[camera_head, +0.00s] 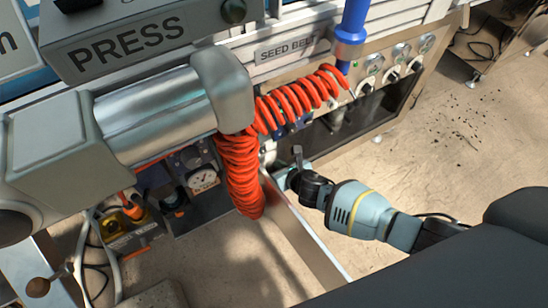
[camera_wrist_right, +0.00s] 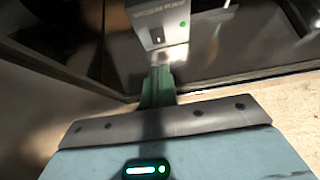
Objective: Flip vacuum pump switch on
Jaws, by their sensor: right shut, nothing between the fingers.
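In the right wrist view, a light grey box (camera_wrist_right: 170,27) has a label that seems to read "VACUUM PUMP". In the head view the right gripper (camera_head: 297,158) is right of the orange coiled hose, by the machine's lower front. I cannot make out the switch there. My left gripper is out of view.
The orange coiled hose (camera_head: 241,172) hangs close left of the right gripper. A panel with gauges and knobs (camera_head: 385,62) lies behind. A pressure gauge (camera_head: 202,180) is lower left. A metal rail (camera_head: 308,235) runs below the gripper.

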